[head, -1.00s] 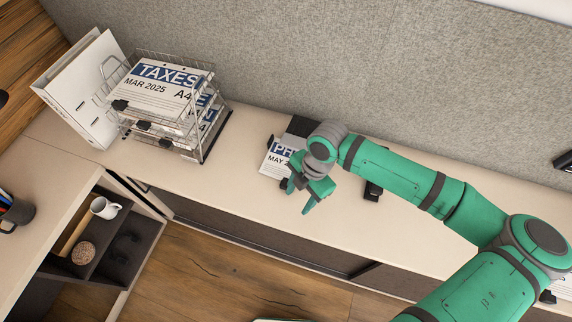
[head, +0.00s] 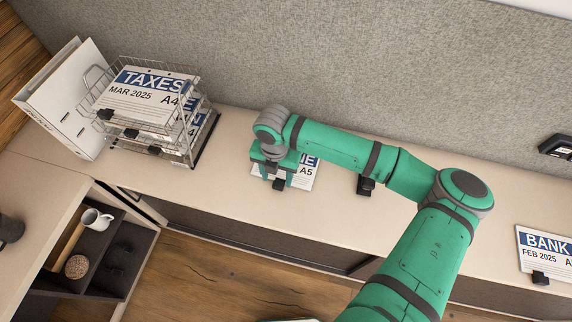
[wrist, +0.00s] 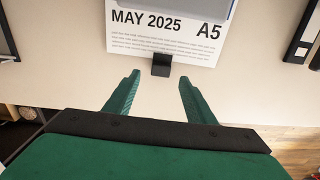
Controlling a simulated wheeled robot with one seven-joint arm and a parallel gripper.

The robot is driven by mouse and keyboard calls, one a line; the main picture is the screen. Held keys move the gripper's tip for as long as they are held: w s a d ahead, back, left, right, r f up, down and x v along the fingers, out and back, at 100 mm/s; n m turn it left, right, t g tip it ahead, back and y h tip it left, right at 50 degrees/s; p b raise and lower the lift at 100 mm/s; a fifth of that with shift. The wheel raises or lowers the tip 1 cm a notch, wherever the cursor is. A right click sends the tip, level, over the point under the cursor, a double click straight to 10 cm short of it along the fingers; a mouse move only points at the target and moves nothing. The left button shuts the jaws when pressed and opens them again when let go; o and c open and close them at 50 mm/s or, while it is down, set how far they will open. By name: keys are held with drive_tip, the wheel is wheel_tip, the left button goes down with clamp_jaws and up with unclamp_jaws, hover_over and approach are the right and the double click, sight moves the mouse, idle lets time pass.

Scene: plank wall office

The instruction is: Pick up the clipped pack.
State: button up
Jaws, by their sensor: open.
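A white pack with a blue title band, marked MAY 2025 and A5, lies flat on the long counter in the head view (head: 305,174), partly hidden by my gripper (head: 278,179). In the wrist view the pack (wrist: 165,40) shows its near edge, with a black clip (wrist: 161,65) at the middle of that edge. My gripper (wrist: 159,80) is open and empty. Its two fingers point at the clipped edge, one to each side of the clip, on the near side. I cannot tell their height above the counter.
A wire tray rack (head: 112,138) with TAXES packs stands left, beside white binders (head: 62,105). A small black object (head: 365,185) sits right of the pack. A clipped BANK pack (head: 545,255) lies far right. The grey panel (head: 400,70) bounds the back.

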sight(278, 185)
wheel_tip(278, 185, down, 5)
drive_tip(key=shift+s+r, duration=0.1)
drive_tip(key=shift+r, duration=0.05)
clamp_jaws()
drive_tip(key=shift+d+r, duration=0.1)
idle(0.3)
